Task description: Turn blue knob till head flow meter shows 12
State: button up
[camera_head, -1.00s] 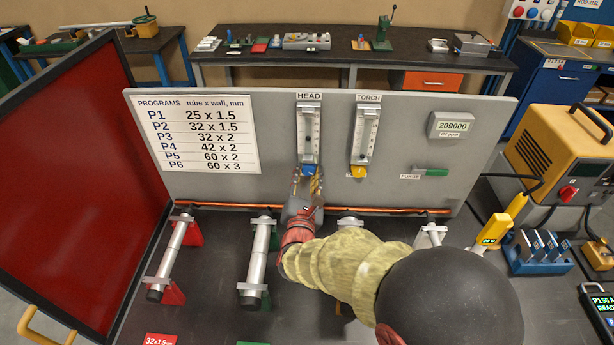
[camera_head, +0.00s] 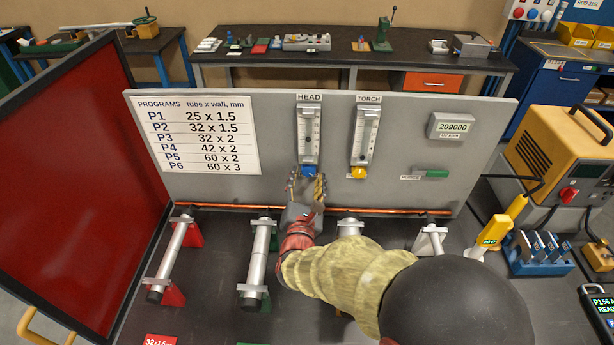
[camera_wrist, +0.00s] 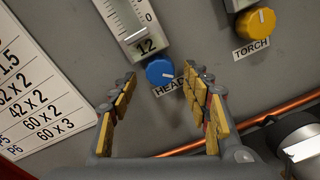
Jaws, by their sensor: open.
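The blue knob (camera_head: 308,171) sits on the grey panel below the HEAD flow meter (camera_head: 309,132). In the wrist view the blue knob (camera_wrist: 159,71) is fully visible, with a pale mark on its right side. Only the lower scale shows there; in the head view the reading is too small to tell. My gripper (camera_wrist: 162,80) is open, its yellow-padded fingers on either side of the knob and apart from it. In the head view my gripper (camera_head: 307,181) is just below the knob.
The yellow TORCH knob (camera_head: 358,172) and TORCH flow meter (camera_head: 366,135) are to the right. A green purge handle (camera_head: 431,173) is farther right. A copper tube (camera_head: 230,207) runs along the panel's foot. A red screen (camera_head: 75,180) stands at the left.

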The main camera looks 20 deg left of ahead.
jog(key=s+d, duration=0.2)
jog(key=s, duration=0.8)
jog(key=shift+s, duration=0.15)
jog(key=shift+r, duration=0.1)
